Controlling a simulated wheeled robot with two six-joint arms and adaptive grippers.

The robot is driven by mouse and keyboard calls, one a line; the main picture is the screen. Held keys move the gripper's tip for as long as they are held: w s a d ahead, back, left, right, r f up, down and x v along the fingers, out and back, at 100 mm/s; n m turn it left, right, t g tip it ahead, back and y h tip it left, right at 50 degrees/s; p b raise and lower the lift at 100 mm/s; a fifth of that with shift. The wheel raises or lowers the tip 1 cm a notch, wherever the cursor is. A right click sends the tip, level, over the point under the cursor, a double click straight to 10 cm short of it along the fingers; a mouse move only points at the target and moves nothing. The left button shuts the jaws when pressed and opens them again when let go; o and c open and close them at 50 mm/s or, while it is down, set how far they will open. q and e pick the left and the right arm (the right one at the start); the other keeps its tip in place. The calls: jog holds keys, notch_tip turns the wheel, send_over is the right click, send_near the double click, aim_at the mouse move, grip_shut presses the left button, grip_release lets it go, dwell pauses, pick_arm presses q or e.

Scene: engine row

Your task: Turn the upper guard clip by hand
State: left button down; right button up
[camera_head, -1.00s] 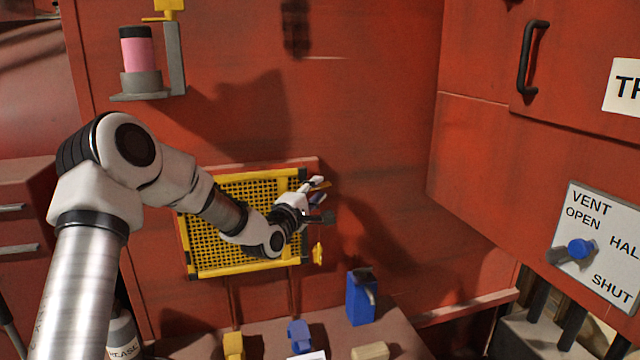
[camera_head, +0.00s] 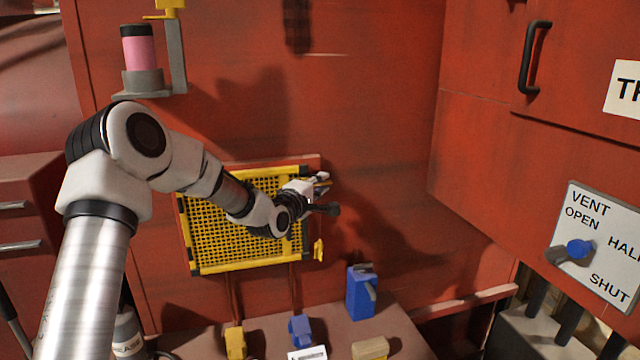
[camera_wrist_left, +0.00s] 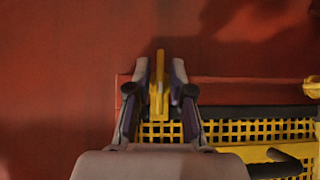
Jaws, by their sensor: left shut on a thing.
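The yellow mesh guard (camera_head: 215,267) sits in a red frame on the red wall, with my left arm across its upper right part. The upper guard clip is a narrow yellow bar (camera_wrist_left: 158,82) between the fingers of my left gripper (camera_wrist_left: 159,88) in the left wrist view. The fingers are shut on it, one on each side. In the head view my left gripper (camera_head: 321,184) is at the guard's upper right corner and mostly hides this clip. The lower guard clip (camera_head: 318,250) is yellow and stands upright by the guard's lower right edge. My right gripper is not shown.
A pink jar (camera_head: 138,52) stands on a bracket at upper left. A vent panel with a blue knob (camera_head: 579,249) is at right. The wall right of the guard is clear.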

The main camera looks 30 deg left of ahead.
pick_arm(q)
jog(key=c, duration=1.3)
grip_release()
jog(key=s+d, duration=0.1)
jog(key=s, duration=1.1)
